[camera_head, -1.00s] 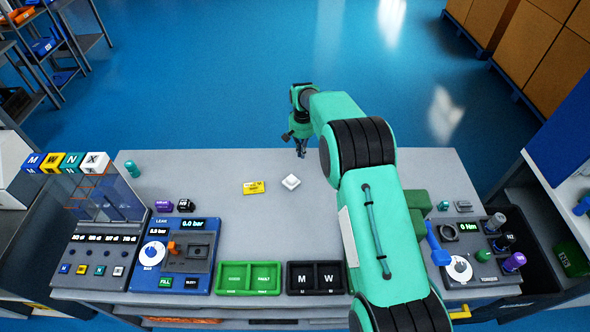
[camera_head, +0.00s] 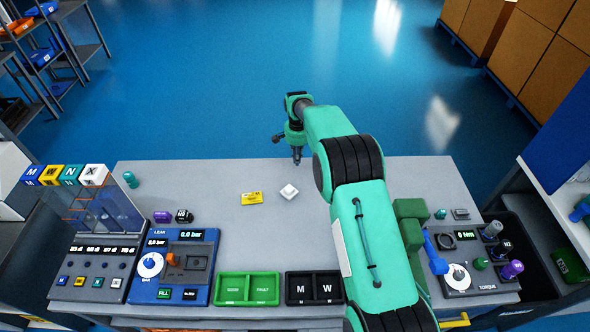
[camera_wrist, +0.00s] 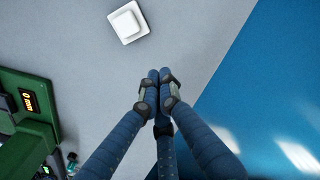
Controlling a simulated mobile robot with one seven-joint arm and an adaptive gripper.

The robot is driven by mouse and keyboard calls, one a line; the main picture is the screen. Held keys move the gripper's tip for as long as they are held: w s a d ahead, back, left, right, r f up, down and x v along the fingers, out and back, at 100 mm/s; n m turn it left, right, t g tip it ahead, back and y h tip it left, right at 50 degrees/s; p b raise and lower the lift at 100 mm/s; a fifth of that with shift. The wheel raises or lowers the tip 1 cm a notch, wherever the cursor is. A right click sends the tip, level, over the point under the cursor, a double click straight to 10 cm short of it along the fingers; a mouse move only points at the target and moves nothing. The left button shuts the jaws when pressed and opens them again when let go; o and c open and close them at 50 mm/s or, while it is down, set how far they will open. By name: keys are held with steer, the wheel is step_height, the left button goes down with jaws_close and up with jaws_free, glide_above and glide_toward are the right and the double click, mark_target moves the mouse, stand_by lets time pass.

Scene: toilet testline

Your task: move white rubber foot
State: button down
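The white rubber foot, a small white square block with a raised top (camera_head: 289,192), lies on the grey table near its far edge. In the wrist view it lies at the top, left of centre (camera_wrist: 128,22). My gripper (camera_head: 297,160) is above the table's far edge, beyond the foot and slightly right of it. In the wrist view its fingertips (camera_wrist: 158,76) are together with nothing visible between them. They are apart from the foot, which shows above and left of them.
A yellow label (camera_head: 251,198) lies left of the foot. Nearer are a blue leak tester (camera_head: 210,235), a green two-part tray (camera_head: 249,301) and a black M/W tray (camera_head: 314,301). A torque station (camera_head: 478,291) stands at right. The table between is mostly clear.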

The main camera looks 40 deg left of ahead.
mark_target(290, 185)
step_height(290, 185, down, 10)
steer(key=shift+r, duration=0.2)
steer(key=shift+s+d, duration=0.3)
steer(key=shift+s, duration=0.65)
steer(key=shift+s+d, duration=0.3)
steer(key=shift+s, duration=0.65)
steer(key=shift+s+d, duration=0.25)
steer(key=shift+s, duration=0.5)
steer(key=shift+s+d, duration=0.2)
steer(key=shift+s, duration=0.5)
steer(key=shift+w+a+f+b, duration=0.1)
steer(key=shift+w+a+b, duration=0.15)
steer(key=shift+w+b, duration=0.35)
steer(key=shift+w+a+f+b, duration=0.1)
steer(key=shift+w+a+b, duration=0.15)
steer(key=shift+w, duration=0.55)
steer(key=shift+w+a+r+b, duration=0.15)
steer(key=shift+w+r+b, duration=0.2)
steer(key=shift+w+r, duration=0.2)
step_height(290, 185, up, 9)
steer(key=shift+r, duration=0.15)
